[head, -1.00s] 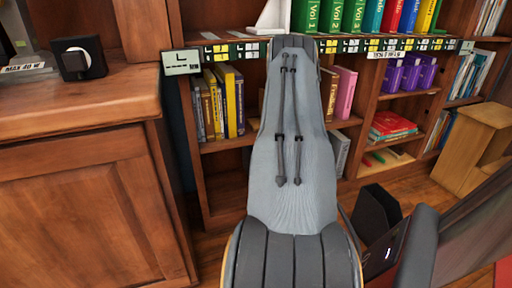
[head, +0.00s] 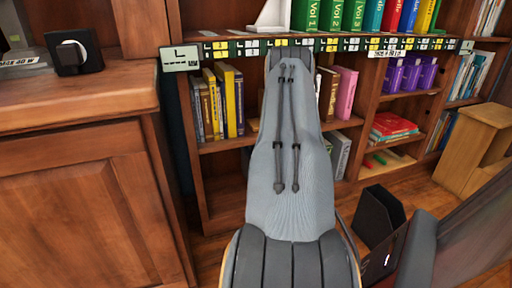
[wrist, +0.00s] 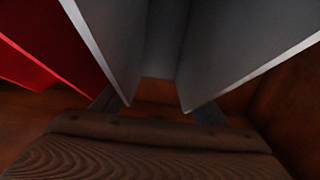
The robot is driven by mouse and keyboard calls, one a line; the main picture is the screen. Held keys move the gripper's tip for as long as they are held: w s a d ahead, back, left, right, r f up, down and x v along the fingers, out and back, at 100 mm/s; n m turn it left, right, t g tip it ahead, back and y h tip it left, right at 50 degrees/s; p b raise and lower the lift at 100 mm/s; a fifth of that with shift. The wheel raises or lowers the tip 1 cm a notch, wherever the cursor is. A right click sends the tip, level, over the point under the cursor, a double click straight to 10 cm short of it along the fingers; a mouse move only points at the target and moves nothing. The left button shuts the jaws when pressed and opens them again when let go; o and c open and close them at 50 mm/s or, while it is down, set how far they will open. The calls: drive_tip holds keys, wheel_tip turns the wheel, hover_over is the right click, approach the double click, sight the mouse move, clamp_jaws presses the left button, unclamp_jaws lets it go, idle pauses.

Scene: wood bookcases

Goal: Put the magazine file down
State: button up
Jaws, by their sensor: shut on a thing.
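In the wrist view, the magazine file (wrist: 112,40) shows as grey upright panels with a darker gap between them. My gripper (wrist: 157,106) is shut on it, with a dark finger at each outer side near the panels' lower ends. A brown wooden surface lies around and below; I cannot tell whether the file touches it. In the head view my own grey arm hides the gripper and the held file.
Red things (wrist: 35,65) stand close on the left in the wrist view. The head view shows a bookcase with yellow books (head: 228,100), pink books (head: 345,92), purple files (head: 410,75) and red books (head: 392,125). A wooden cabinet (head: 75,210) stands at left.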

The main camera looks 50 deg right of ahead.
drive_tip(key=o, duration=1.7)
drive_tip(key=shift+f, duration=0.1)
drive_tip(key=p+v, duration=0.4)
drive_tip(key=v, duration=0.8)
drive_tip(key=shift+s, duration=0.1)
